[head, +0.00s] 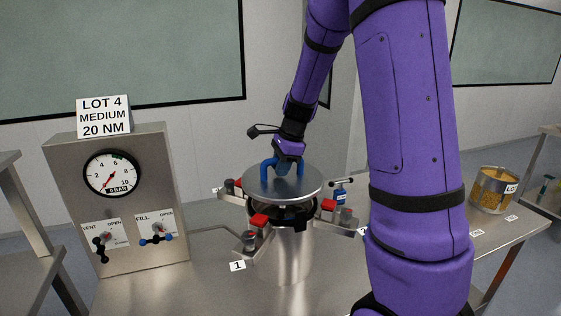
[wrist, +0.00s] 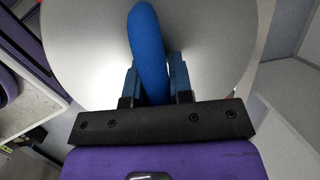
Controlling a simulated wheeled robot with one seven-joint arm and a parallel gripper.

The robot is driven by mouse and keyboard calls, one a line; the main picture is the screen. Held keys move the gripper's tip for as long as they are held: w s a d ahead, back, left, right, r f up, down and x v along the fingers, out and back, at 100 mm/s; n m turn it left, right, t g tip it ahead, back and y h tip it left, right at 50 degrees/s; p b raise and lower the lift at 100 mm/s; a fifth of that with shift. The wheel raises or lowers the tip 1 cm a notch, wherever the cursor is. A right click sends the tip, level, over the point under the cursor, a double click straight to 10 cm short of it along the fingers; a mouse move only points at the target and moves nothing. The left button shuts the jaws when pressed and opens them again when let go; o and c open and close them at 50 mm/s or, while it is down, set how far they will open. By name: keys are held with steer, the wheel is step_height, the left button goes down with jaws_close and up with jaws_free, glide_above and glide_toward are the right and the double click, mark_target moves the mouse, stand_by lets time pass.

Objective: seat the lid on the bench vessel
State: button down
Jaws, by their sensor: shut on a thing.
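The lid (head: 307,184) is a round grey metal disc with a blue handle (head: 264,174) on top. My gripper (head: 284,158) is shut on the blue handle; the wrist view shows the handle (wrist: 147,45) between the two fingers (wrist: 155,82). The lid hangs roughly level just above the bench vessel (head: 285,255), a steel cylinder with a dark rim. A gap shows between the lid and the rim at the front. The rear of the rim is hidden under the lid, so I cannot tell its exact alignment.
Clamps with red blocks (head: 259,220) sit on brackets around the vessel. A gauge panel (head: 150,190) with vent and fill valves stands at left, with a "LOT 4 MEDIUM 20 NM" sign (head: 103,116). A tin (head: 490,192) is at right.

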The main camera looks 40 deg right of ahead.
mark_target(281, 182)
steer(key=shift+f, duration=2.75)
steer(key=shift+f, duration=0.3)
steer(key=c, duration=0.9)
jaws_free()
steer(key=shift+s+f, duration=0.1)
steer(key=v, duration=1.1)
